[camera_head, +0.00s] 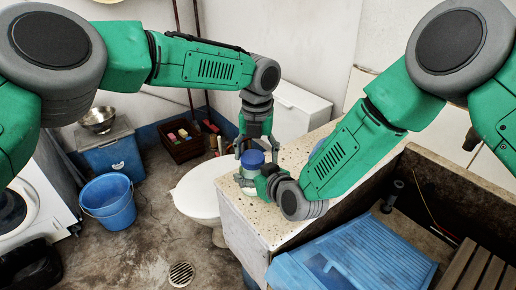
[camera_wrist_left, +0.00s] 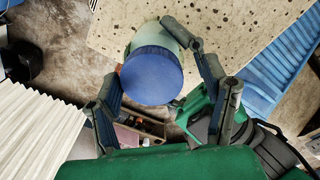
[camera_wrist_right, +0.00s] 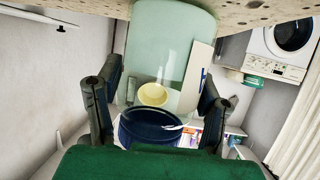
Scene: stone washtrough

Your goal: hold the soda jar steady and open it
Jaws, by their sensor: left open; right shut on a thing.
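The soda jar, pale green and translucent, stands on the speckled counter near its left end in the head view. My right gripper (camera_head: 262,182) is shut on the jar's body from the side, a finger on each side. My left gripper (camera_head: 255,148) points down above the jar, open, its fingers apart on either side of the lid. Finger contact with the lid cannot be told.
The speckled counter (camera_head: 228,188) ends just left of the jar. A stone trough (camera_head: 418,212) with a blue washboard (camera_head: 355,255) lies right. A white round-topped item (camera_head: 198,190) stands beside the counter. A blue bucket (camera_head: 108,202) and crate (camera_head: 182,142) are on the floor.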

